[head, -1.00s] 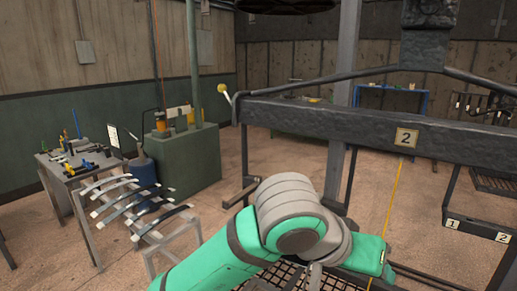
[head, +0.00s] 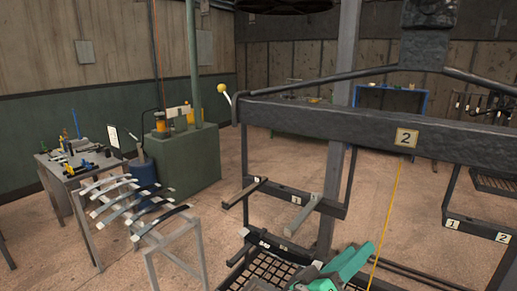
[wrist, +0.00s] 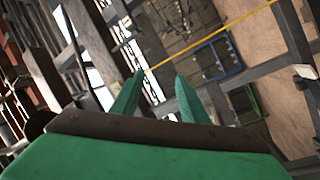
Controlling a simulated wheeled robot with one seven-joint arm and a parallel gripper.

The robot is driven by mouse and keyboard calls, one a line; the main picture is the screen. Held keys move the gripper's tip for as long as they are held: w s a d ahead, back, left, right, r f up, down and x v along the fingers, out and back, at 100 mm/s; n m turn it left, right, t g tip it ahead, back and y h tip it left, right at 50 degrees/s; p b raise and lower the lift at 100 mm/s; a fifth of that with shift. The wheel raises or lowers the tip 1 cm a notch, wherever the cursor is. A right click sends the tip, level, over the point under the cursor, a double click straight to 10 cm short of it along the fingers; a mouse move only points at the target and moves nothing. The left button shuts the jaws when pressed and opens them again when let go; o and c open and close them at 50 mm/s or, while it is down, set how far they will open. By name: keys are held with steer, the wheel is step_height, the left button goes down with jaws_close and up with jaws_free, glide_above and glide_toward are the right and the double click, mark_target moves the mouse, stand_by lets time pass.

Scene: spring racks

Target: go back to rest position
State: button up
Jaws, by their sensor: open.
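My gripper (wrist: 158,80) shows in the wrist view with its two green fingers apart and nothing between them. In the head view only green parts of my arm show low at the right of centre, in front of the black grid; the fingertips cannot be made out there. The dark metal rack (head: 330,120) with a plate marked 2 stands close in front. Its lower arms (head: 300,215) carry a plate marked 1 and look empty.
Several curved leaf springs (head: 130,205) lie on a light metal stand at left. Behind them are a cluttered table (head: 62,172), a blue barrel (head: 142,172) and a green cabinet (head: 185,160). A yellow cord (head: 388,215) hangs from the rack. Open floor (head: 225,195) lies between stand and rack.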

steer(key=s+a+f+n+t+y, duration=0.2)
steer(key=s+a+f+n+y, duration=0.15)
steer(key=f, duration=0.45)
steer(key=s+a+f+n+t+y, duration=0.25)
steer(key=a+f+y, duration=0.2)
steer(key=f, duration=0.45)
steer(key=s+a+f+n+t+y, duration=0.1)
steer(key=s+a+f+n+y, duration=0.2)
steer(key=f, duration=0.5)
steer(key=s+a+f+m+y, duration=0.1)
steer(key=s+a+f+m, duration=0.1)
steer(key=s, duration=0.6)
steer(key=s+a+f+m+g+y, duration=0.1)
steer(key=s+a+f+m+y, duration=0.1)
steer(key=s, duration=0.7)
steer(key=s+a+f+m+g+y, duration=0.1)
steer(key=s+a+f+m, duration=0.3)
steer(key=s, duration=0.5)
steer(key=shift+s+a+y, duration=0.15)
steer(key=shift+a+y, duration=0.15)
steer(key=shift+a, duration=0.6)
